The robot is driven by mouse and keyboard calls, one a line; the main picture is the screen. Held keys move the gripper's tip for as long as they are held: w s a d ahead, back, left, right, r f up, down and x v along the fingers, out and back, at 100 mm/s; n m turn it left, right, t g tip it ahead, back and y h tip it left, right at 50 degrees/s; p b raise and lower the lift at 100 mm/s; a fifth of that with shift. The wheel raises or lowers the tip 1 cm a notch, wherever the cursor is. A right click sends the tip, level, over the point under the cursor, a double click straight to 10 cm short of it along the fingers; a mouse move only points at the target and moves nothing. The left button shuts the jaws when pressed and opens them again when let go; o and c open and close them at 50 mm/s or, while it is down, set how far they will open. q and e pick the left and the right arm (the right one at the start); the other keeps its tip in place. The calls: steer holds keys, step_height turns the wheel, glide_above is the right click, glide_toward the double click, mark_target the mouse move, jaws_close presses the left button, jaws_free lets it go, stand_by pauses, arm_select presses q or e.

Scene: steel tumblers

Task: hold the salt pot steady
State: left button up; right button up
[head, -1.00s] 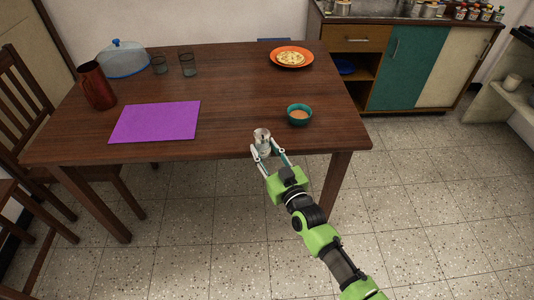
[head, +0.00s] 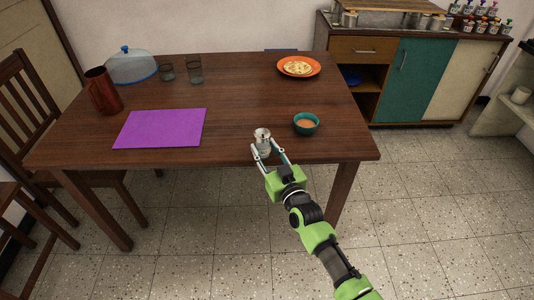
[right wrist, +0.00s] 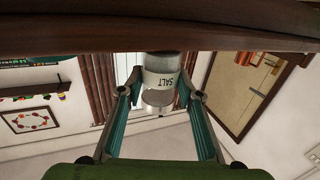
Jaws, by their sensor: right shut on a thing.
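The salt pot (head: 263,141) is a small steel cylinder with a pale band. My right gripper (head: 264,149) is shut on it at the table's front edge, with a finger on either side. In the right wrist view the pot (right wrist: 161,78) shows between the fingers (right wrist: 160,95), and its band reads SALT. It looks upright in the head view. I cannot tell whether its base touches the table. My left gripper is not in view.
The table's middle is clear.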

steer(key=shift+b+x, duration=1.8)
steer(key=shift+x, duration=0.95)
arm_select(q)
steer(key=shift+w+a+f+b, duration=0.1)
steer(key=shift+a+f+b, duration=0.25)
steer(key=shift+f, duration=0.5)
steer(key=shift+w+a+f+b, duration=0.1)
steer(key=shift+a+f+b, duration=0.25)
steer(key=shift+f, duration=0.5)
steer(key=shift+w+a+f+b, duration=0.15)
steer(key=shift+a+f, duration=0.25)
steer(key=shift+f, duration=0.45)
arm_select(e)
steer(key=shift+x, duration=0.85)
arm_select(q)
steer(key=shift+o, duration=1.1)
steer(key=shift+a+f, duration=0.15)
arm_select(e)
steer(key=shift+w, duration=0.3)
arm_select(q)
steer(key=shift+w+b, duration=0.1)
steer(key=shift+b, duration=0.25)
arm_select(e)
steer(key=shift+w, duration=0.1)
arm_select(q)
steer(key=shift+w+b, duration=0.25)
steer(key=shift+b, duration=0.4)
arm_select(e)
steer(key=shift+w+a, duration=0.3)
steer(key=shift+w, duration=0.35)
